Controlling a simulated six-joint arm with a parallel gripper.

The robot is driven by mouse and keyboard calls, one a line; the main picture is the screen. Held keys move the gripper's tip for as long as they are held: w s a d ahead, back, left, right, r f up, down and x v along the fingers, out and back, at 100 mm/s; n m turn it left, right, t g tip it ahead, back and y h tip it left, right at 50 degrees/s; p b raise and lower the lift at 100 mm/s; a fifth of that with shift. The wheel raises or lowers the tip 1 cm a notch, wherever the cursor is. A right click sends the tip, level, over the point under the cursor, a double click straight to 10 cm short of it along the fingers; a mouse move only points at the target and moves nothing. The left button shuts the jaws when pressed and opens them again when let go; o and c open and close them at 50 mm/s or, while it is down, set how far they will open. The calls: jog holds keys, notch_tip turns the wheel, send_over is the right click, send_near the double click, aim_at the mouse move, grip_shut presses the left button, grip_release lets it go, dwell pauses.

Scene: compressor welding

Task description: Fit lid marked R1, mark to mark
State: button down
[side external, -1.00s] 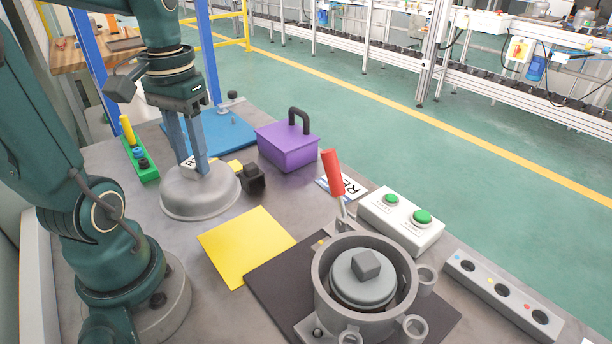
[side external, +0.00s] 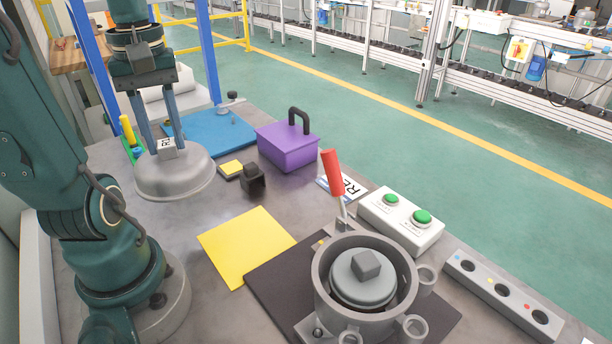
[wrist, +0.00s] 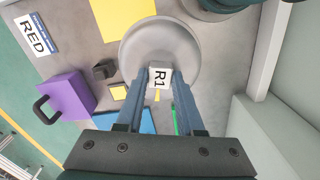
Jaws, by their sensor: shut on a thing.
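The grey round housing (side external: 325,285) stands at the front right on a dark mat, apart from the lid. Inside it is a grey round part (side external: 362,290) with a dark block on top. A yellow mark (side external: 322,241) shows by its rim.
A red-handled clamp (side external: 333,175) stands upright behind the housing. A green-button box (side external: 401,219) is right, a blue mat (side external: 210,131) behind.

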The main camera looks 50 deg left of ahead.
jog(key=n, duration=0.2)
jog(key=shift+n, duration=0.4)
jog(key=shift+w+d+f, duration=0.1)
jog(key=shift+w+d, duration=0.05)
jog(key=shift+w, duration=0.05)
jog(key=shift+w+d+f, duration=1.05)
jog(key=shift+d+f, duration=0.5)
jog(key=shift+f, duration=0.25)
jog(key=shift+w+d+f, duration=1)
jog(key=shift+d+f, duration=0.55)
jog(key=shift+f, duration=0.2)
jog(key=shift+w+d+f, duration=1.05)
jog(key=shift+d+f, duration=0.5)
jog(key=shift+f, duration=0.25)
jog(key=shift+f, duration=0.15)
jog(key=c, duration=0.5)
grip_release()
